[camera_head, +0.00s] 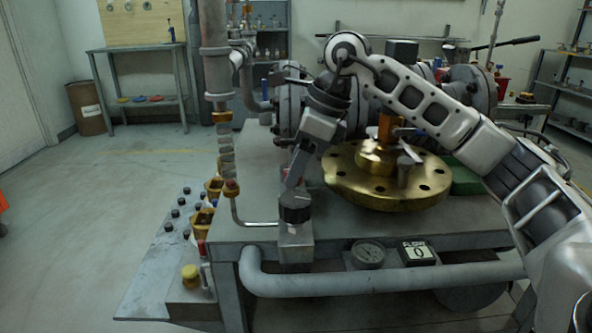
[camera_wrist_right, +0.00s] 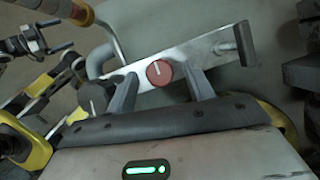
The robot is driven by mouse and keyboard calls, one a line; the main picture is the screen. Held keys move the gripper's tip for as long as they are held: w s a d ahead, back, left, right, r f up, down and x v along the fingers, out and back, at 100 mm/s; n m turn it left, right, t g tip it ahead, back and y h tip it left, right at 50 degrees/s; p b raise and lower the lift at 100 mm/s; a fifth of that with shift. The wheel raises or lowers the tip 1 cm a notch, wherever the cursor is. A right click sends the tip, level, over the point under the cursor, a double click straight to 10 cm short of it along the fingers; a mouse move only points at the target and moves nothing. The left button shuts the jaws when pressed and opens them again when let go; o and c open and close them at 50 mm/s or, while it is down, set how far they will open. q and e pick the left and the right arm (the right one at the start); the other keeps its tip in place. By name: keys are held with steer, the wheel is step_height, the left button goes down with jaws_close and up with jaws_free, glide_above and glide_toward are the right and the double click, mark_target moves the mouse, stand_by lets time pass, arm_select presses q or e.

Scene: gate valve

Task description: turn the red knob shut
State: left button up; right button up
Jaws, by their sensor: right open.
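The red knob (camera_wrist_right: 159,72) is round with a white line on its face and sits on a pale metal bar in the right wrist view. My right gripper (camera_wrist_right: 162,92) is open, with one finger on each side of the knob; gaps show between the fingers and the knob. In the head view my right gripper (camera_head: 297,170) points down over the table behind a black knob, and it mostly hides the red knob. My left gripper is in neither view.
A black knob (camera_head: 295,207) on a metal block stands at the table's front left. A brass flange (camera_head: 385,190) lies to its right. Pipes rise at the left.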

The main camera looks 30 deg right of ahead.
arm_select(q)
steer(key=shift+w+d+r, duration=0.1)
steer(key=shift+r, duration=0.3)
arm_select(e)
steer(key=shift+w+a+f, duration=0.1)
steer(key=shift+f, duration=0.25)
steer(key=c, duration=1)
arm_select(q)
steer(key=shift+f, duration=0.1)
arm_select(e)
steer(key=shift+o, duration=0.2)
